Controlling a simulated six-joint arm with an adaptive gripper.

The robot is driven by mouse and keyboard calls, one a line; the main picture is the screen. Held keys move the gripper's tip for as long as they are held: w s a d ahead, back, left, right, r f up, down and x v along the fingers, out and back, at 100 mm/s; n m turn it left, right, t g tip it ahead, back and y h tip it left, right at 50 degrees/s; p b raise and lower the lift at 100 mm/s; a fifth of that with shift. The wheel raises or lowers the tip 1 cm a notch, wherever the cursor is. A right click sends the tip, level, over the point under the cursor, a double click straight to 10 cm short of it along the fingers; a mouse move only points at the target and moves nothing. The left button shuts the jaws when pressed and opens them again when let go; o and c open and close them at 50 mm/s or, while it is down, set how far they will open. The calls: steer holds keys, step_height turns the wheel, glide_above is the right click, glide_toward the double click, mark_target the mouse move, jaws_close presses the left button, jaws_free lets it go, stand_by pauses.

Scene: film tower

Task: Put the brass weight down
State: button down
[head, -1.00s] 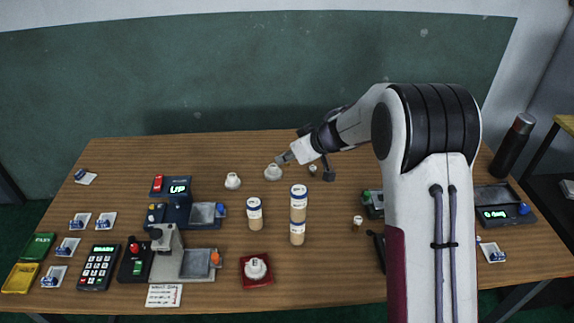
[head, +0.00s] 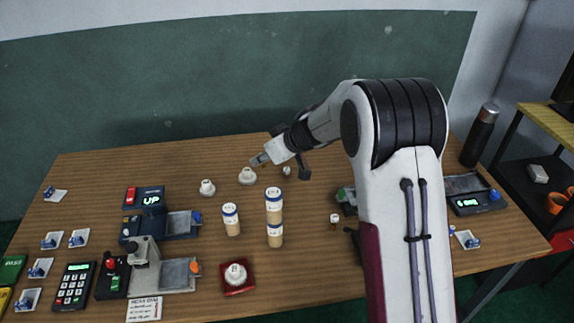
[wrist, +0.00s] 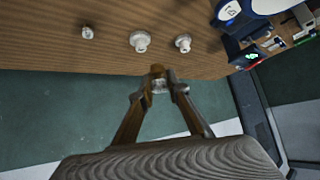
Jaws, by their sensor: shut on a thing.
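My gripper (head: 257,160) is over the back of the wooden table, just above and behind a white knobbed piece (head: 247,176). In the wrist view its two fingers (wrist: 159,82) are closed together at the tips on a small, pale brass-coloured thing (wrist: 158,86), which I take to be the brass weight. The fingertips hide most of it. In the wrist view the tips line up with the table's back edge, with white pieces on the wood beyond; I cannot tell the exact height above the table.
Another white knobbed piece (head: 207,187) and a small weight-like piece (head: 286,171) stand nearby. Stacked film cans (head: 274,215) and a single can (head: 231,220) stand in front. A red tray (head: 238,289) holds a white piece. A scale (head: 476,203) sits at right.

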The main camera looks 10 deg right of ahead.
steer(key=shift+d+f, duration=0.25)
steer(key=shift+f, duration=0.2)
steer(key=w+d+f+m+t+h, duration=0.1)
steer(key=w+d+f, duration=0.5)
steer(key=w+d, duration=0.8)
steer(key=shift+d+f+m+h, duration=0.2)
steer(key=shift+d+m+h, duration=0.3)
steer(key=shift+d+m, duration=0.75)
steer(key=shift+d, duration=0.2)
steer(key=shift+f, duration=0.15)
steer(key=shift+f, duration=3)
